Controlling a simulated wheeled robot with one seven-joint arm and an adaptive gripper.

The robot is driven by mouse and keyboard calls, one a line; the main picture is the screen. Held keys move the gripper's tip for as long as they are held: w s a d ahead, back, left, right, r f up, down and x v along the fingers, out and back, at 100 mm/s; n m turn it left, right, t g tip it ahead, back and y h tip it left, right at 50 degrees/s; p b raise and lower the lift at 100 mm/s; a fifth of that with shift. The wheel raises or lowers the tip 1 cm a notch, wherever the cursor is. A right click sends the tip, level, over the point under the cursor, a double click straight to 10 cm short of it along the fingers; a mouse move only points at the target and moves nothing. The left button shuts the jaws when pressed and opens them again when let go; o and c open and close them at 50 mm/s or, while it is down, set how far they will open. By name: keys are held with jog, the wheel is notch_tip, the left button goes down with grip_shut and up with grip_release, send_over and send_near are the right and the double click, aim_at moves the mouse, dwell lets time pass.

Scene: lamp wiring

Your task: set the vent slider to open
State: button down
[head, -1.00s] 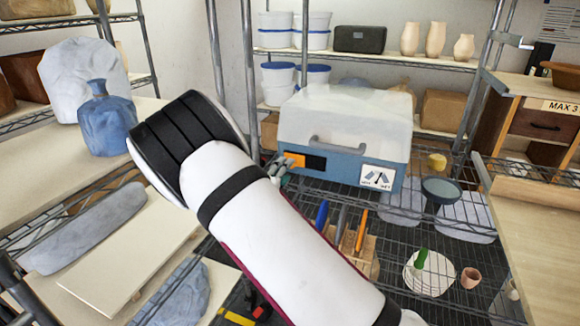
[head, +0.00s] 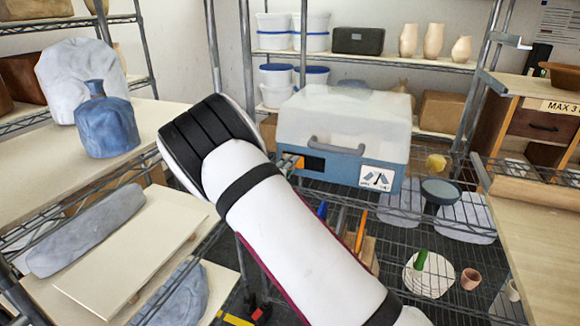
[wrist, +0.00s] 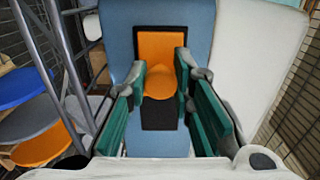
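The vent slider is an orange tab (wrist: 160,75) in a black slot (wrist: 159,116) on the blue front of a box with a pale lid. The tab sits at the left end of the slot in the head view (head: 298,162), and the bare black part (head: 315,164) lies to its right. In the wrist view my gripper (wrist: 161,75) has its green-padded fingers on either side of the tab. They look open, with the tab between their tips; contact is hard to make out. My arm hides most of the gripper in the head view.
The blue box (head: 335,172) has a grey handle (head: 337,147) and a white label (head: 377,178). A dark bowl (head: 440,190) stands to its right. A tool block (head: 362,250) with upright tools is below, partly behind my arm. A grey rack post (head: 247,60) rises at left.

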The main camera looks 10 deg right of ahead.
aim_at(313, 164)
jog(key=s+d+p, duration=0.1)
jog(key=d, duration=0.1)
jog(key=s+d+p, duration=0.2)
jog(key=shift+s+d+r, duration=0.1)
jog(key=shift+d+r, duration=0.05)
jog(key=shift+d, duration=0.15)
jog(key=shift+s+d+p, duration=0.25)
jog(key=shift+d+p, duration=0.1)
jog(key=shift+d, duration=0.1)
jog(key=c, duration=1.4)
grip_release()
jog(key=shift+d, duration=0.1)
jog(key=shift+a, duration=0.2)
jog(key=shift+s+a, duration=0.15)
jog(key=shift+a, duration=0.05)
jog(key=v, duration=1.1)
jog(key=shift+s, duration=0.25)
